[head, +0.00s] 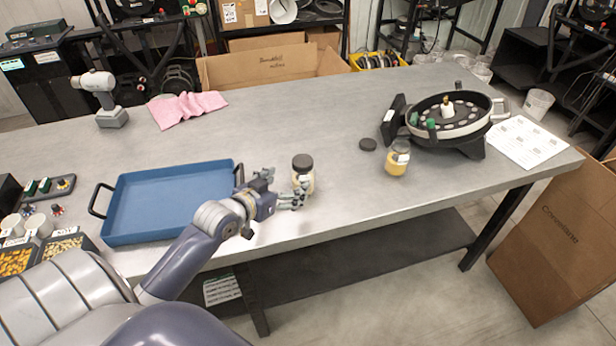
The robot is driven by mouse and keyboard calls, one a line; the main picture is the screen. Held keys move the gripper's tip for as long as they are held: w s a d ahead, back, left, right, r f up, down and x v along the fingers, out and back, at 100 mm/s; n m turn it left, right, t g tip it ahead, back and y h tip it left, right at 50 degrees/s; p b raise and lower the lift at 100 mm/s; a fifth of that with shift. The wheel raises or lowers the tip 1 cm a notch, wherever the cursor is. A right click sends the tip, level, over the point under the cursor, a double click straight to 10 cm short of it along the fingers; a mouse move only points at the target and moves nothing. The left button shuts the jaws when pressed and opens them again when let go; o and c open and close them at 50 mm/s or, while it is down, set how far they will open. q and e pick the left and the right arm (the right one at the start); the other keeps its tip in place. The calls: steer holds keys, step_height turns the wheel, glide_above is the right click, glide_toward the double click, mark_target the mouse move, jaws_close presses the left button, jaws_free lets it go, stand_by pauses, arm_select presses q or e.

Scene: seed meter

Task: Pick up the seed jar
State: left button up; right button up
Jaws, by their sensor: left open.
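A clear jar with a dark lid (303,162) and pale contents stands upright near the table's front edge, right of the blue tray. My left gripper (296,192) is open at this jar, its fingers overlapping the jar's lower part in the picture. I cannot tell whether they touch it. A second jar (396,164), with yellow contents and a greyish top, stands farther right. Which one is the seed jar is not clear from labels. My right gripper is not in view.
The blue tray (130,238) is empty, left of my gripper. A round seed meter (450,117) and a paper sheet (526,142) lie at the right. A pink cloth (186,108) and a cordless tool (100,95) are at the back left. The table's middle is clear.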

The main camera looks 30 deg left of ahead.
mark_target(295, 180)
arm_select(q)
steer(key=shift+w, duration=0.5)
steer(key=shift+x, duration=1)
steer(key=shift+w+d+f+p, duration=0.1)
steer(key=shift+w+f+p, duration=0.15)
steer(key=shift+p, duration=0.05)
steer(key=p+x, duration=0.1)
steer(key=x, duration=0.2)
steer(key=shift+w+d+f, duration=0.1)
steer(key=shift+w+f, duration=0.1)
steer(key=shift+w, duration=0.15)
steer(key=shift+w+f, duration=0.25)
steer(key=shift+w, duration=0.15)
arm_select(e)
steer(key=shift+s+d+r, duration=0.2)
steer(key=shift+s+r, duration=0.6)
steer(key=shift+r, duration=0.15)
arm_select(q)
steer(key=shift+s, duration=0.1)
steer(key=shift+c, duration=1.4)
steer(key=shift+r, duration=0.1)
steer(key=c, duration=1.1)
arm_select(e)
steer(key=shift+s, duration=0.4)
